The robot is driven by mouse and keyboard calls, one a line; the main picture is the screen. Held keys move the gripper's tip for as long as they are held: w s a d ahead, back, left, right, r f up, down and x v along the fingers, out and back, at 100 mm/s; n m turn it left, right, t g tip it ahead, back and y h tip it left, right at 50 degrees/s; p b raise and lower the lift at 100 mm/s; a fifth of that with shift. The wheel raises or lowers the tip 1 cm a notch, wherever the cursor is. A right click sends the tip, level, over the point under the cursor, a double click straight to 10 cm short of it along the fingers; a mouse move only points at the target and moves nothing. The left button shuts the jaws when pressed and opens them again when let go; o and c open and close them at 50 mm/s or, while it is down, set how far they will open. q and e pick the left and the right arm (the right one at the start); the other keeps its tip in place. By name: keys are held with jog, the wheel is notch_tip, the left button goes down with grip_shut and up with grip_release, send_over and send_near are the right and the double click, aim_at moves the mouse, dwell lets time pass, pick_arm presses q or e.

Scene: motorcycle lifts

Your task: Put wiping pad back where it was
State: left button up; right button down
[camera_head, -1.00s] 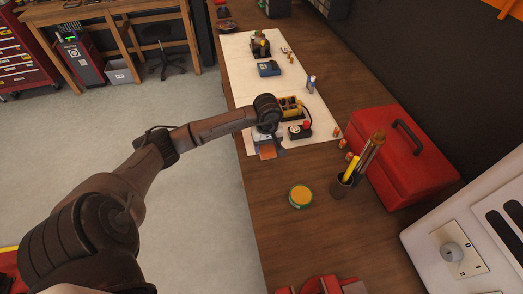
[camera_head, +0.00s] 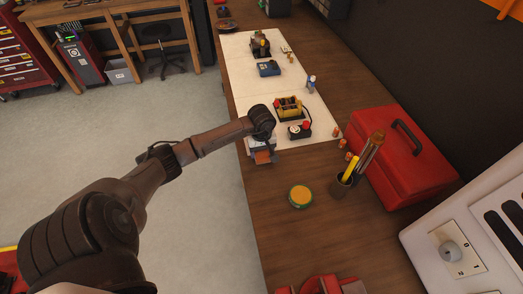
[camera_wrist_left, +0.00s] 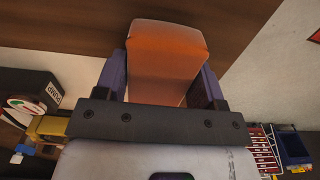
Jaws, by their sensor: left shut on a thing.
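The orange wiping pad (camera_head: 263,157) is held in my left gripper (camera_head: 262,149), near the bench's left edge at the close end of the pale mat (camera_head: 243,78). In the left wrist view the pad (camera_wrist_left: 167,50) sits between the two purple-grey fingers of the left gripper (camera_wrist_left: 164,80), which are shut on its sides. Brown wood shows behind the pad in that view. I cannot tell whether the pad touches the bench. My right gripper is not in view.
A yellow holder (camera_head: 289,107) and a black device with a red knob (camera_head: 299,131) stand on the mat just right of my gripper. A round green-yellow tin (camera_head: 300,196), a pen cup (camera_head: 342,190) and a red toolbox (camera_head: 404,165) stand closer. Bare wood lies around the tin.

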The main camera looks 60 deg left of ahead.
pick_arm(q)
jog(key=shift+f, duration=0.1)
jog(key=o, duration=0.9)
notch_tip(320, 180, up, 12)
dwell(0.5)
